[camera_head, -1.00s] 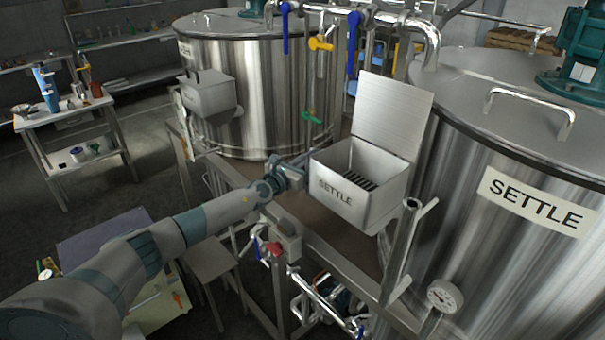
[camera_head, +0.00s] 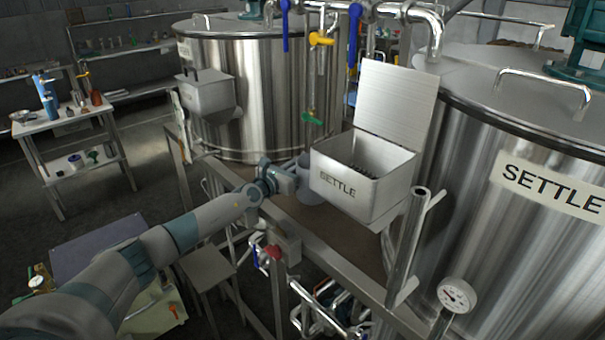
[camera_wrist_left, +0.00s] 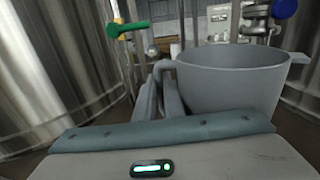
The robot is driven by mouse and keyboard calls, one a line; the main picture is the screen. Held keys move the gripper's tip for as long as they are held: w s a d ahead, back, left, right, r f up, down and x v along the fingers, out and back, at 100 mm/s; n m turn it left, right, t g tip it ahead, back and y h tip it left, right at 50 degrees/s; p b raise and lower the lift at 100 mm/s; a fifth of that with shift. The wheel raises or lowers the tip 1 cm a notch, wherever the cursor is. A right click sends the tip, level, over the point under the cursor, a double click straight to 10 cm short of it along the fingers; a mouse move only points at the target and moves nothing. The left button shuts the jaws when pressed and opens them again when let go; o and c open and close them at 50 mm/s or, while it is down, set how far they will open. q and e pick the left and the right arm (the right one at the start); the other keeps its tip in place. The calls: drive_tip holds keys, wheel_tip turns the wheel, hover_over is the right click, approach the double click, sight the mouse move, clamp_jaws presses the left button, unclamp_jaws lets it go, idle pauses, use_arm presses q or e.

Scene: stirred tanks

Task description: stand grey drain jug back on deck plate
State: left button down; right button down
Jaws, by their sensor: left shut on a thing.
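The grey drain jug (camera_head: 308,190) shows in the head view between my left gripper and the left side of the SETTLE box, partly hidden by both. In the left wrist view the jug (camera_wrist_left: 230,88) is upright, with its open rim up and its handle toward the fingers. My left gripper (camera_head: 292,176) is shut on the jug's handle; its fingers (camera_wrist_left: 168,95) show in the left wrist view. The brown deck plate (camera_head: 296,222) lies below, between the tanks. I cannot tell whether the jug's base touches it. My right gripper is not in view.
The open-lidded SETTLE box (camera_head: 362,185) stands close right of the jug. A steel tank (camera_head: 262,95) is behind and a SETTLE tank (camera_head: 520,235) is to the right. An upright pipe (camera_head: 408,245) stands at the front. Bare deck lies in front of the jug.

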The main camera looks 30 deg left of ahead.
use_arm(q)
wheel_tip(320, 180, down, 3)
drive_tip(key=shift+f+b, duration=0.1)
drive_tip(key=shift+b, duration=1.05)
drive_tip(key=shift+f, duration=0.15)
drive_tip(key=shift+f+b, duration=0.15)
drive_tip(key=shift+b, duration=0.2)
drive_tip(key=c, duration=1.9)
unclamp_jaws()
drive_tip(key=shift+o, duration=0.2)
